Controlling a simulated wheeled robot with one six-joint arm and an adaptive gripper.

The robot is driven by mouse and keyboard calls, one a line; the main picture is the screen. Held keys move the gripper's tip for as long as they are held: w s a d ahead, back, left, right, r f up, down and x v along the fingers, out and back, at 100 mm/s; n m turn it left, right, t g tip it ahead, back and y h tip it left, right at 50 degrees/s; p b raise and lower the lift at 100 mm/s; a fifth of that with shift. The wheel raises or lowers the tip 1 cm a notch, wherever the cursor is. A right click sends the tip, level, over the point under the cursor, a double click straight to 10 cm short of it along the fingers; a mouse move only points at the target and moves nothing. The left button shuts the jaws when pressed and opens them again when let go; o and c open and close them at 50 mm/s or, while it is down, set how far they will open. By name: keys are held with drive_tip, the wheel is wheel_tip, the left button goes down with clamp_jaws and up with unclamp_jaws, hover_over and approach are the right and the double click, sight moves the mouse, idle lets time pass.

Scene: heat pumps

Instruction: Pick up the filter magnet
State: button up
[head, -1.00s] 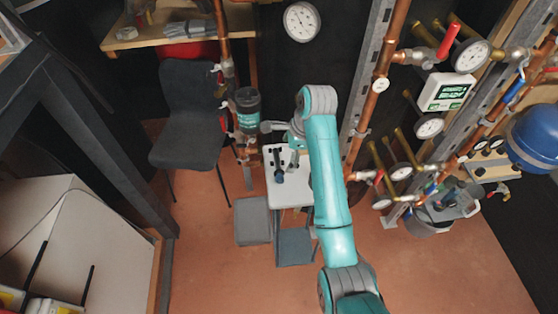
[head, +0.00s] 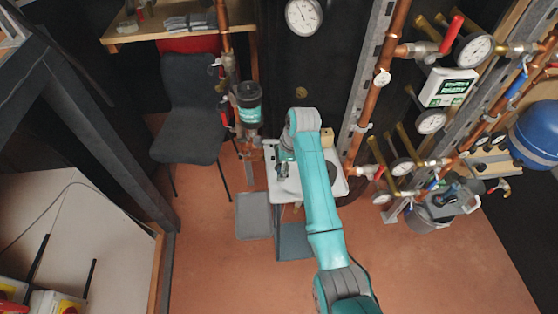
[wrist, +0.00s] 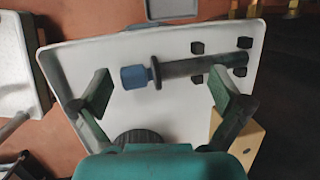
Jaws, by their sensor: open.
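The filter magnet is a dark rod (wrist: 190,68) with a collar and a blue knob (wrist: 134,77). It lies on a white table (wrist: 90,60) in the wrist view, its far end among several small black blocks. My gripper (wrist: 163,92) is open above the table, one finger left of the knob and the other near the rod's right part. The magnet is between and slightly beyond the fingertips, not held. In the head view my gripper (head: 284,166) is over the white table (head: 337,184) and hides most of the magnet.
A wooden block (wrist: 236,140) is by the right finger, and a dark round thing (wrist: 138,138) is partly hidden below my gripper. Gauges and pipes are to the right, a chair (head: 188,115) to the left.

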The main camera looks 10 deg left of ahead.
drive_tip(key=c, duration=1.6)
drive_tip(key=shift+s, duration=0.1)
drive_tip(key=shift+c, duration=0.3)
